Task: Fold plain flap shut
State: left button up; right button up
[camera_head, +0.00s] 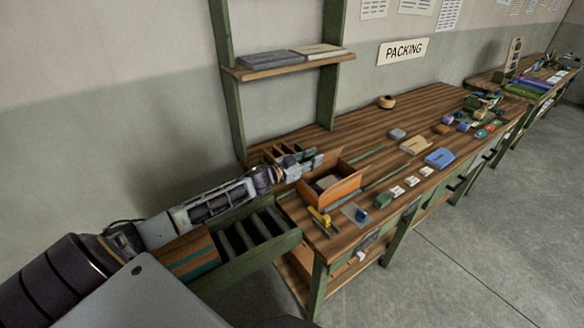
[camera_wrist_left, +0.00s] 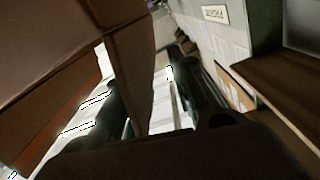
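An orange-brown box (camera_head: 347,190) stands open on the near end of the wooden bench, with a pale-and-dark item visible inside. My left gripper (camera_head: 311,163) is at its far left side, close to the upper edge. In the left wrist view, a large brown panel (camera_wrist_left: 50,65), apparently part of the box, fills the upper left. Its lower corner shows between the two dark fingers of my left gripper (camera_wrist_left: 150,92), which are apart. I cannot tell whether they touch the panel. Which flap is the plain one is not clear. My right gripper is not in view.
A dark divided rack (camera_head: 285,150) stands behind the gripper. A yellow tool (camera_head: 318,216) and a blue item (camera_head: 361,214) lie before the box. White cards (camera_head: 397,191), a blue pad (camera_head: 440,158) and a tan pad (camera_head: 415,145) lie to the right. A shelf (camera_head: 290,62) hangs above.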

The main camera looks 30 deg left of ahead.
pick_arm(q)
jog(key=v, duration=1.1)
jog(key=shift+s, duration=0.25)
dwell(0.8)
dwell(0.5)
